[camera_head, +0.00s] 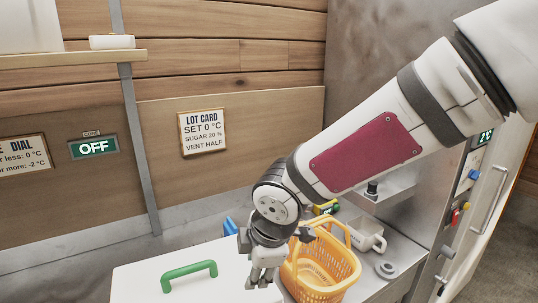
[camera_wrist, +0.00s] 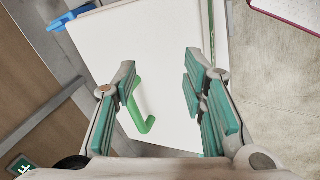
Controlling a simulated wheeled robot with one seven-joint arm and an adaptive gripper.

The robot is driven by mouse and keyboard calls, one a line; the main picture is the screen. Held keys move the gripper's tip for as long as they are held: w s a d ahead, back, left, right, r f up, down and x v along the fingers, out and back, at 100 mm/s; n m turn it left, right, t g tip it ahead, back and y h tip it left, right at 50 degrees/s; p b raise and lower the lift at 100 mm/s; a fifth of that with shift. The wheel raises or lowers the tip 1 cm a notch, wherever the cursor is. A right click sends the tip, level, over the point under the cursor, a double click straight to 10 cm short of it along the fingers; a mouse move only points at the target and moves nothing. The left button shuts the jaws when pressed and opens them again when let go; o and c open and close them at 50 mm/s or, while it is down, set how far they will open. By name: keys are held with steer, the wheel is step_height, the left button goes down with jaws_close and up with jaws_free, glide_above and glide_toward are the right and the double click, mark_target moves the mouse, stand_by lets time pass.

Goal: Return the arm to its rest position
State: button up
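My arm reaches in from the upper right in the head view. My gripper (camera_head: 262,277) points down, just right of a white lid (camera_head: 225,262) with a green handle (camera_head: 188,273) and left of a yellow basket. In the wrist view my gripper (camera_wrist: 160,82) is open, its two teal-padded fingers well apart. The white surface (camera_wrist: 160,40) and the green handle (camera_wrist: 143,115) show beyond the fingers. Nothing is held between them.
The yellow basket (camera_head: 345,272) stands close to my gripper. A white scoop-like container (camera_head: 369,238) and a grey disc (camera_head: 386,270) lie on the metal counter. A shelf (camera_head: 70,58) juts from the wooden wall, which bears a lot card (camera_head: 202,133) and an OFF sign (camera_head: 93,147).

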steer(key=s+d+r+m+t+h, duration=0.1)
steer(key=s+d+r+m+h, duration=0.15)
steer(key=d+m, duration=0.4)
steer(key=s+d+r+m+h, duration=0.2)
steer(key=d+r+m+h, duration=0.15)
steer(key=d, duration=0.55)
steer(key=s+d+r+m+y, duration=0.1)
steer(key=s+d+r+m, duration=0.2)
steer(key=s+r+m, duration=0.1)
steer(key=s+d+r+m+t+y, duration=0.1)
steer(key=s+d+r+m+y, duration=0.1)
steer(key=s+m, duration=0.4)
steer(key=shift+s+d+r+m+y, duration=0.3)
steer(key=shift+s+d+r+m, duration=0.1)
steer(key=shift+s+d+r, duration=0.55)
steer(key=shift+w+d+f, duration=0.1)
steer(key=shift+w, duration=0.1)
